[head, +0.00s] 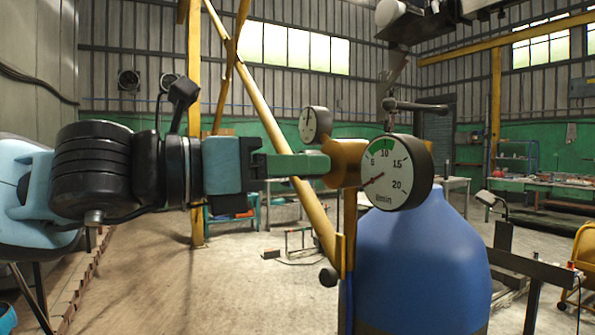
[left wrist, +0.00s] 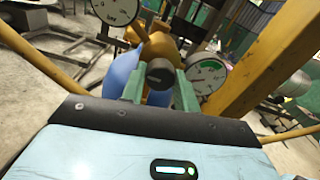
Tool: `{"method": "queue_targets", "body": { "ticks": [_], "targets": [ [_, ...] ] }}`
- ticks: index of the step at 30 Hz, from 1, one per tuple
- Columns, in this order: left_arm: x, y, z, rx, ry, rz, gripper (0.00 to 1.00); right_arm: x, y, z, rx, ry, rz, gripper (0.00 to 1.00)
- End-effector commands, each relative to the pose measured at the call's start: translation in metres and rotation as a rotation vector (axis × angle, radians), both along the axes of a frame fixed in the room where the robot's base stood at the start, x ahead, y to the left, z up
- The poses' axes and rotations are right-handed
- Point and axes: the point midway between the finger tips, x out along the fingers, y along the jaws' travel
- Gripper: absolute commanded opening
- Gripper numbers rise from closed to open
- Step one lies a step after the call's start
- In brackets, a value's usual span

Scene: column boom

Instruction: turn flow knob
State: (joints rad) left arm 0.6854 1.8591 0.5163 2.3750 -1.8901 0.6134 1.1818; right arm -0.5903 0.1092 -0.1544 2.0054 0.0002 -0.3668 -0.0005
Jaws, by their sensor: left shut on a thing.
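My left gripper (head: 318,164) comes in from the left in the head view, its green fingers reaching the brass regulator body (head: 345,160). In the left wrist view the dark round flow knob (left wrist: 159,73) sits between the two green fingers, and the gripper is shut on it. In the head view the fingers hide the knob. The flow gauge (head: 392,172), marked l/min with a green band, faces me; its needle points to the lower left, below 5. It also shows in the left wrist view (left wrist: 207,77). My right gripper is not in view.
A second gauge (head: 315,124) stands behind the regulator. The blue gas cylinder (head: 420,262) is below it. A yellow slanted post (head: 268,118) passes close behind my left gripper. Benches (head: 540,187) stand at the back right; the floor at left is mostly clear.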

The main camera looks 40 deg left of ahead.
Motion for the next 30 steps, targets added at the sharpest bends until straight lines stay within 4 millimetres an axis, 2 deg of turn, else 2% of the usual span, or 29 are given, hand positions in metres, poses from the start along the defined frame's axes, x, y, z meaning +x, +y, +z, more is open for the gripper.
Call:
{"method": "queue_targets", "body": {
  "ticks": [9, 12, 21, 30],
  "targets": [
    [0.003, 0.0, -0.007, 0.1, -0.04, 0.0, 0.08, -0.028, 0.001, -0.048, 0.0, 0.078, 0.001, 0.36],
    [0.003, 0.0, -0.007, 0.148, -0.061, 0.0, 0.08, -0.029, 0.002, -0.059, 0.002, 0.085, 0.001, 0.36],
    [0.001, 0.0, -0.003, 0.317, -0.133, -0.001, 0.08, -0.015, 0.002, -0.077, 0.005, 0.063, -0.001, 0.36],
    [0.0, 0.0, 0.0, 0.571, -0.238, 0.0, 0.08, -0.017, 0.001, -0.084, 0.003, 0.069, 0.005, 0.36]
  ]
}}
